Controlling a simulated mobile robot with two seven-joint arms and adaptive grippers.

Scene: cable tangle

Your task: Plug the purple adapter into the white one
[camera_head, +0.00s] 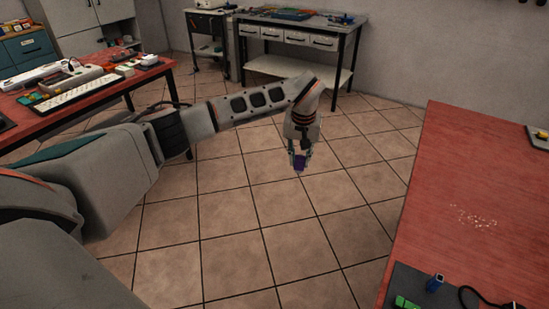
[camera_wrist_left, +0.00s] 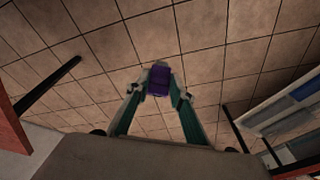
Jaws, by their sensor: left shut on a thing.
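The purple adapter (camera_head: 299,162) is held between the fingertips of my left gripper (camera_head: 300,157), above the tiled floor between the tables. In the left wrist view the purple adapter (camera_wrist_left: 160,85) sits between the two fingers of my left gripper (camera_wrist_left: 160,92), which are shut on it. Small white blocks (camera_head: 124,71) lie on the left red table; I cannot tell whether one is the white adapter. My right gripper is not in view.
The left red table (camera_head: 104,96) also holds a white strip (camera_head: 35,74) and a keyboard (camera_head: 77,93). Open floor lies between.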

